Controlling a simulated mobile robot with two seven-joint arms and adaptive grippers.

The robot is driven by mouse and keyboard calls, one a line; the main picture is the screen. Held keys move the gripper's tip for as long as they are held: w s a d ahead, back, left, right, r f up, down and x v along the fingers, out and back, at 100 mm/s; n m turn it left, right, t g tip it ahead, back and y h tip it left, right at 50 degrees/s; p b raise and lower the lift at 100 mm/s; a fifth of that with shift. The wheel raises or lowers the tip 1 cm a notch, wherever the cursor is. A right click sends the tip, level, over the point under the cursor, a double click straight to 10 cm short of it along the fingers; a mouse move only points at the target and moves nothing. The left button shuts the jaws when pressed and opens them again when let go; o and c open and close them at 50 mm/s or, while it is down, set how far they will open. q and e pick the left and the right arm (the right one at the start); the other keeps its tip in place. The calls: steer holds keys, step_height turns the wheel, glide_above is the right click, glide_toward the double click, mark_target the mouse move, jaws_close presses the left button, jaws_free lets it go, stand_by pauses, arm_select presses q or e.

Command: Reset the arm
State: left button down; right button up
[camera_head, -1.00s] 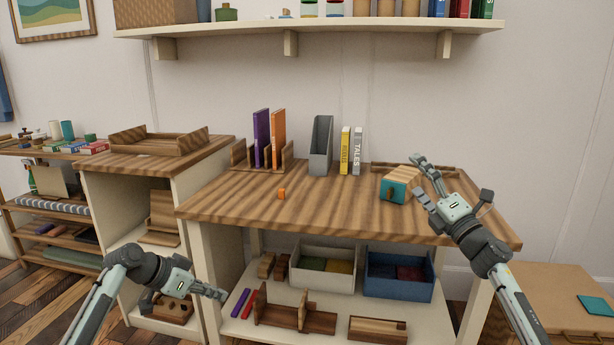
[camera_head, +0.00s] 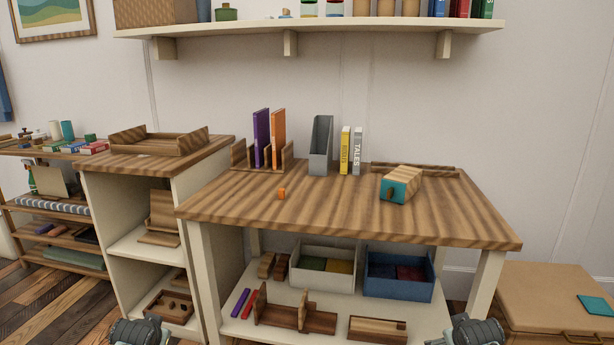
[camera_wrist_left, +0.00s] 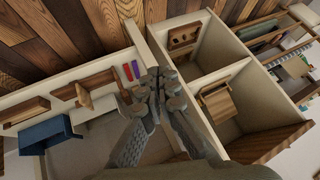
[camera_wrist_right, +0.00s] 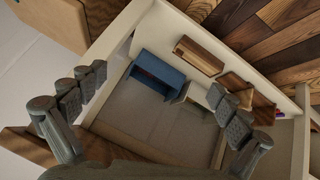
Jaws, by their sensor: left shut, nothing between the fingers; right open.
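My left gripper (camera_wrist_left: 155,95) is shut and empty in the left wrist view, in front of the table's lower shelf and the cream cabinet. My right gripper (camera_wrist_right: 155,110) is open and empty in the right wrist view, its fingers spread wide in front of the table. In the head view only small parts of my two arms show at the bottom edge, left and right, and the grippers themselves are out of that picture.
The striped wooden table (camera_head: 330,217) holds a teal-fronted wooden box (camera_head: 400,187), a small orange block (camera_head: 281,193), a grey file holder (camera_head: 321,147) and upright books. Below are a grey bin (camera_head: 325,280) and a blue bin (camera_head: 397,290).

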arm_select(q)
steer(key=s+d+f+g, duration=0.1)
steer(key=s+d+f, duration=0.2)
steer(key=s+f, duration=0.3)
steer(key=s+d+f+g+h, duration=0.1)
steer(key=s+f, duration=0.5)
steer(key=s, duration=1.1)
steer(key=s+d+f+g+h, duration=0.1)
steer(key=s+d+f, duration=0.4)
steer(key=s, duration=0.6)
step_height(320, 180, down, 2)
steer(key=shift+s+d+g, duration=0.15)
steer(key=shift+s+g, duration=0.2)
steer(key=shift+g, duration=0.55)
arm_select(e)
steer(key=s+a+f+g, duration=0.1)
steer(key=s+a+f, duration=0.2)
steer(key=s+f, duration=0.3)
steer(key=s+a+f+g+y, duration=0.1)
steer(key=s+f, duration=0.5)
steer(key=s, duration=1.1)
steer(key=s+a+f+g+y, duration=0.1)
steer(key=s+a+f, duration=0.4)
steer(key=s, duration=0.6)
step_height(320, 180, down, 2)
steer(key=shift+s+g, duration=0.35)
steer(key=shift+g, duration=0.55)
